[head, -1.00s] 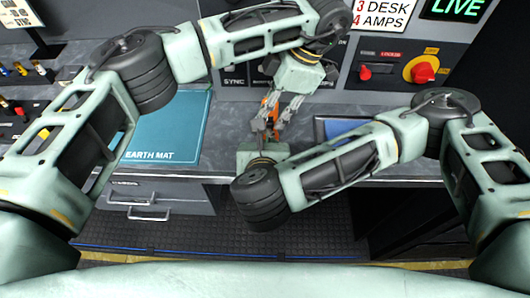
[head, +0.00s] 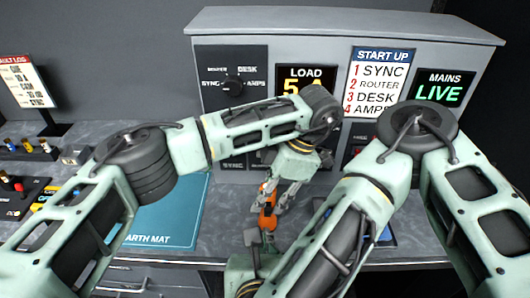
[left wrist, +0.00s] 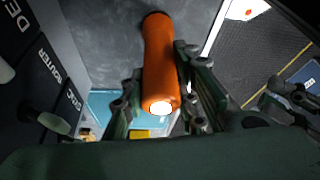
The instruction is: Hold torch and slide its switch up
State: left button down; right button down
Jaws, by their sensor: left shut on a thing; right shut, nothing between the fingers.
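An orange torch (head: 267,208) is held above the desk edge in the head view. My left gripper (head: 279,193) is shut on it. In the left wrist view the torch (left wrist: 159,55) lies between the two fingers of my left gripper (left wrist: 160,82), with its pale round end towards the camera. My right gripper (head: 263,247) is shut and empty just below the torch in the head view, partly hidden by my right arm; I cannot tell whether it touches the torch. The torch's switch cannot be made out in either view.
A grey control panel (head: 230,130) with dials and displays stands behind my arms. The teal earth mat (head: 175,215) lies on the desk (head: 215,225) to the left. A blue-edged dark tray (head: 385,235) is partly hidden behind my right arm. Connectors (head: 45,147) sit at far left.

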pick_arm(q)
jog(key=c, duration=1.3)
grip_release()
